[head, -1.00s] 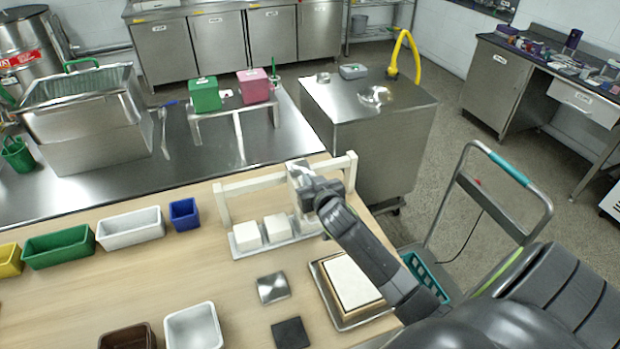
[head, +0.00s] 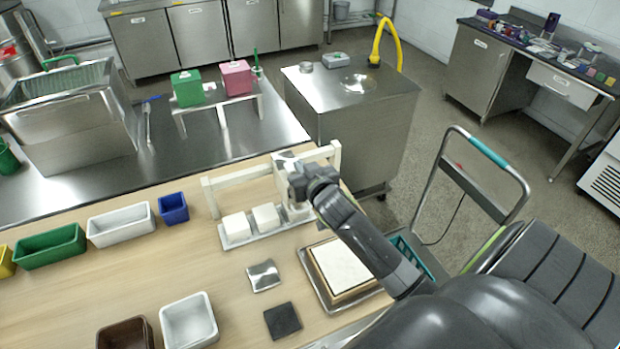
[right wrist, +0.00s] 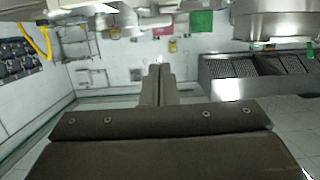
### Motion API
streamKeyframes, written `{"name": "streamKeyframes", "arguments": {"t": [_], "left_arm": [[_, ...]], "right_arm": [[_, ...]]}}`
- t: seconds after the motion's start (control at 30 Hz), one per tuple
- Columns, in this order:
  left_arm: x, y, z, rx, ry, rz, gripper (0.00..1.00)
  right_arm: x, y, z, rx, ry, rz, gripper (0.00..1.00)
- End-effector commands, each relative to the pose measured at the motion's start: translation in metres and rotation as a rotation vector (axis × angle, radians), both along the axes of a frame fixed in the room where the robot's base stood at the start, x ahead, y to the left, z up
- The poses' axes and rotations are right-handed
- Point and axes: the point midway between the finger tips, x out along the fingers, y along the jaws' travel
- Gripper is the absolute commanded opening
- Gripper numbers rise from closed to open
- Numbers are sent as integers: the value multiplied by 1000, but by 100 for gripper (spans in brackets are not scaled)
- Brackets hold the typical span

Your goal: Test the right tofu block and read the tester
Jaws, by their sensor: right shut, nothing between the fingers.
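Two white tofu blocks sit side by side on a pale tray (head: 246,240) in the head view: the left block (head: 236,226) and the block to its right (head: 266,217). A white frame with a crossbar (head: 237,178) stands behind them. A white boxy part (head: 284,160) sits on the frame at its right half, perhaps the tester; no reading is legible. My right gripper (head: 294,190) is shut and empty, in front of that part and above the tray's right end. It hides what lies there. The shut fingers (right wrist: 158,78) point at the far room in the right wrist view. My left gripper is out of view.
A larger white slab (head: 342,264) lies on a metal tray near my right arm. A metal plate (head: 263,275) and black pad (head: 282,320) lie in front. Several coloured bins, including a blue one (head: 173,208), stand left. Bare wood (head: 150,275) lies between.

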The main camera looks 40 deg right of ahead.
Motion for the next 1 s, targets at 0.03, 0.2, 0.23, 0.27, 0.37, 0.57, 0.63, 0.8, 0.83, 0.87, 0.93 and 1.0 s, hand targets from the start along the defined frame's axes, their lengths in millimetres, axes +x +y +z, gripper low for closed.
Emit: {"name": "streamKeyframes", "arguments": {"t": [0.03,0.2,0.23,0.27,0.37,0.57,0.63,0.8,0.83,0.87,0.93,1.0], "left_arm": [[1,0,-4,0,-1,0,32],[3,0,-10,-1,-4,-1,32],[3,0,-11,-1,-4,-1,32],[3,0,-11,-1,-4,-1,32],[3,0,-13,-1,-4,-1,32],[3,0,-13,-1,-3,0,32],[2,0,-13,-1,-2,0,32],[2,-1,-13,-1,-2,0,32],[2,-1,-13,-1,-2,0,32],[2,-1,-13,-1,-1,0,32],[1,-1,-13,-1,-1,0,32],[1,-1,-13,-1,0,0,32]], "right_arm": [[-9,2,0,0,-1,1,0],[-30,7,6,0,-2,1,0],[-34,8,7,0,-2,1,0],[-36,8,8,-1,-1,1,0],[-43,10,11,-1,-2,1,0],[-49,11,13,-1,-1,0,0],[-49,11,13,-1,-1,0,0],[-49,11,13,-1,-1,0,0],[-49,11,13,0,-1,0,0],[-49,11,13,0,-1,0,0],[-48,11,13,0,-1,0,0],[-48,11,13,0,-1,0,0]]}}
